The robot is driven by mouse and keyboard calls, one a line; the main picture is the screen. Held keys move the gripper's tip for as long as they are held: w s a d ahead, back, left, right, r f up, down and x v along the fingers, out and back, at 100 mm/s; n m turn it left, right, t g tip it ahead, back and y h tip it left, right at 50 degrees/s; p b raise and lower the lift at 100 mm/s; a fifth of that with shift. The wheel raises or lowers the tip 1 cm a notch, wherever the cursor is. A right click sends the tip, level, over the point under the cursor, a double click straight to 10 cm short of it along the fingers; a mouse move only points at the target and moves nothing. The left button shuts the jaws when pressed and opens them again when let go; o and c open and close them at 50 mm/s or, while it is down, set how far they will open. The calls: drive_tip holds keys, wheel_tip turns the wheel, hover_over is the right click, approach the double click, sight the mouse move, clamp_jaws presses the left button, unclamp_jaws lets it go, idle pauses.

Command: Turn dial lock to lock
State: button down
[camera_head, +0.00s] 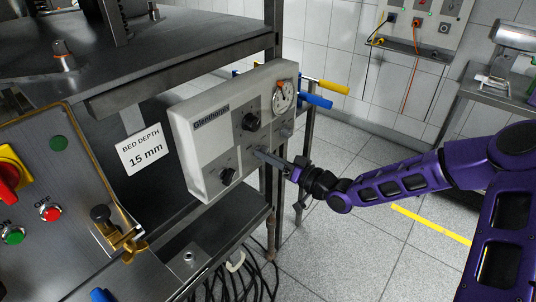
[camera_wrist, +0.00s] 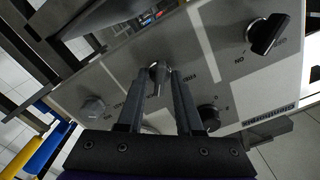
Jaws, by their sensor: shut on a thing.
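The dial lock (camera_wrist: 159,74) is a small grey metal knob on the front of a pale control panel (camera_head: 190,125). In the wrist view it sits between the fingertips of my gripper (camera_wrist: 156,76), which is shut on it. In the head view my gripper (camera_head: 264,156) reaches the panel from the right, and its fingers hide most of the dial lock. The small lettering beside the lock is upside down in the wrist view and hard to read, so I cannot tell the lock's setting for sure.
Close around the lock are a black knob (camera_head: 251,121), a lower black switch knob (camera_head: 228,176), a grey knob (camera_head: 285,133) and a round gauge (camera_head: 283,97). Blue (camera_head: 316,101) and yellow (camera_head: 334,87) handles stick out behind the panel. Open floor (camera_head: 340,245) lies below my arm.

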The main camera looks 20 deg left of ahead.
drive_tip(key=shift+m, duration=1)
drive_tip(key=c, duration=0.9)
unclamp_jaws()
drive_tip(key=v, duration=1.7)
drive_tip(key=shift+s+d+p, duration=0.15)
drive_tip(key=shift+d+p, duration=0.1)
drive_tip(key=shift+p, duration=0.15)
drive_tip(key=shift+f, duration=0.15)
